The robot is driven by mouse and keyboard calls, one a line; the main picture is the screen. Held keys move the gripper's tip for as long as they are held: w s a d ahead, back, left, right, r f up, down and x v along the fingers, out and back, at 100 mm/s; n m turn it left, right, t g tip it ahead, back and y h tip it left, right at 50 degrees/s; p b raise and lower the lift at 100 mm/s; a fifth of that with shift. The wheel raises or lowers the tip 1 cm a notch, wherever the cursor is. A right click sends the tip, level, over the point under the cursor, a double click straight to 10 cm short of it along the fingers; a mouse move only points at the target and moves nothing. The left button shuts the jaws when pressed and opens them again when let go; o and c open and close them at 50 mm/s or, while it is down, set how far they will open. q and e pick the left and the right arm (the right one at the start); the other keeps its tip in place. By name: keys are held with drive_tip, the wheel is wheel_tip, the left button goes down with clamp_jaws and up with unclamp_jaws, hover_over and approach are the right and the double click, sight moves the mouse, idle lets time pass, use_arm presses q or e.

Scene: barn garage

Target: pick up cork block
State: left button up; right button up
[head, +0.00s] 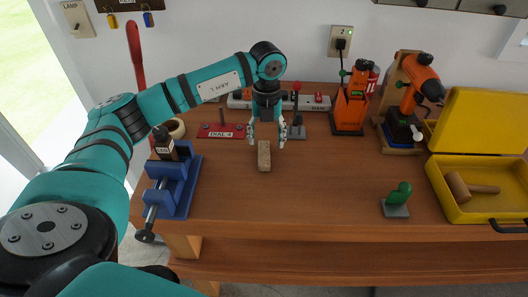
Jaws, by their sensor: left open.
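The cork block (264,157) is a small brown upright-looking block on the wooden workbench, in the middle of the head view. My left gripper (267,145) points down from the teal arm, with its fingers apart on either side of the block's far part. I cannot tell whether the fingers touch the block. My right gripper is not in the picture.
A blue vise (176,187) stands left of the block, with a red DIAL 4 plate (221,131) behind. A power strip (313,102) lies at the back. An orange tool holder (349,112), a drill (417,80), a yellow toolbox (458,205) and a green-topped item (398,196) are right.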

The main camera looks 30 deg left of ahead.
sight(264, 152)
use_arm(q)
drive_tip(key=shift+s+f, duration=0.15)
drive_tip(key=shift+f, duration=0.3)
drive_tip(key=f, duration=0.1)
drive_tip(key=f+p, duration=0.1)
drive_tip(key=f, duration=0.1)
drive_tip(key=f+p, duration=0.1)
drive_tip(key=shift+s+a+f, duration=0.2)
drive_tip(key=shift+s, duration=0.05)
drive_tip(key=shift+f, duration=0.25)
drive_tip(key=c, duration=1)
